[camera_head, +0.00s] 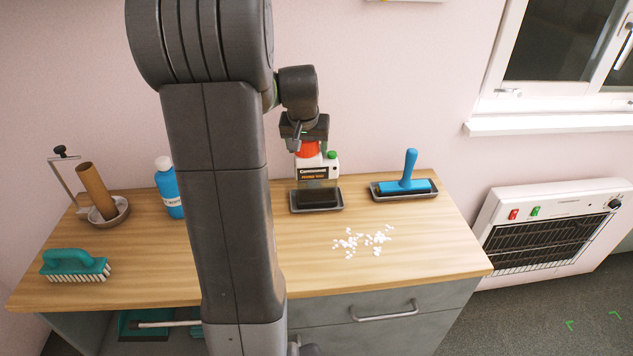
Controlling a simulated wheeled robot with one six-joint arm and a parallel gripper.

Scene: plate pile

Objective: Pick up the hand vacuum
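The hand vacuum (314,172) has a white body with dark lettering, an orange top part, a green button and a dark lower end. It stands upright in a small grey tray (296,209) at the back middle of the wooden counter. My gripper (303,146) is right above it, at the orange top part. The near side of my gripper hides part of that top. I cannot tell whether the fingers touch it or are closed on it.
White bits (362,240) lie scattered on the counter (420,260). A blue roller (408,184) lies in a tray to the right. A blue bottle (168,188), a cardboard roll on a holder (95,190) and a teal brush (75,265) stand left. My arm hides the middle left.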

